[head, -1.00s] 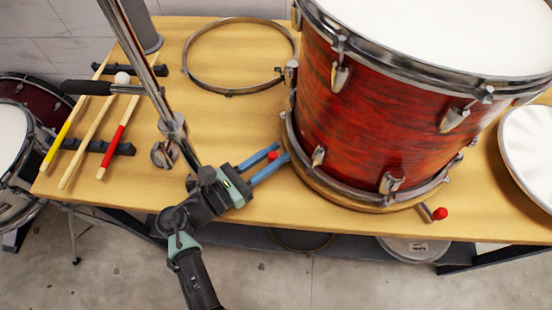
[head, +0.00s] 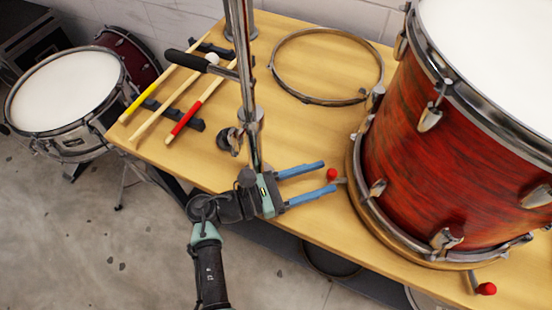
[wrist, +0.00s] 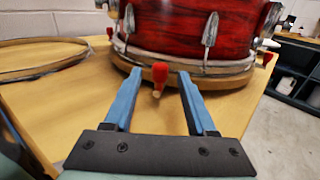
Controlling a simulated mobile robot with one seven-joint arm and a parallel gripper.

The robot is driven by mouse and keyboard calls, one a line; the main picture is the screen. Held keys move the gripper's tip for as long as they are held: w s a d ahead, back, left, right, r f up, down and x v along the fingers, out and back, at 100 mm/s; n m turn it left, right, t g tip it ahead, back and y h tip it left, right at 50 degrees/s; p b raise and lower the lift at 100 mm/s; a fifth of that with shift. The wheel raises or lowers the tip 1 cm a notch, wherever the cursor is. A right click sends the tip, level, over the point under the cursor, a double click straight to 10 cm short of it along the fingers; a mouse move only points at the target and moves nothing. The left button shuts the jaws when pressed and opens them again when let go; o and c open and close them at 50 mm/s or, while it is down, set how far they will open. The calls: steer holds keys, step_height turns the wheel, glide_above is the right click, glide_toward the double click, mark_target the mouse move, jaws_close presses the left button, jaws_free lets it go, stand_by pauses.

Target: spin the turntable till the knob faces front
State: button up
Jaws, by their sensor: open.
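The turntable is a round wooden disc (head: 432,264) under a large red drum (head: 425,165), and its rim also shows in the wrist view (wrist: 222,83). One red knob (head: 331,174) sticks out on its left side, toward my gripper. A second red knob (head: 486,289) stands out at the table's front edge and shows at right in the wrist view (wrist: 266,59). My gripper (head: 329,175) is open, with blue fingers pointing at the drum. The first knob (wrist: 159,72) sits between the fingertips, with a visible gap to each finger.
A metal hoop (head: 327,66) lies flat behind my gripper. Several sticks (head: 178,105) rest on dark holders at the table's left end. A chrome stand (head: 246,90) with a black-handled side bar rises close to my gripper. A snare drum (head: 65,95) stands off the table, left.

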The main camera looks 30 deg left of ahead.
steer(key=v, duration=0.9)
steer(key=shift+s+a, duration=0.2)
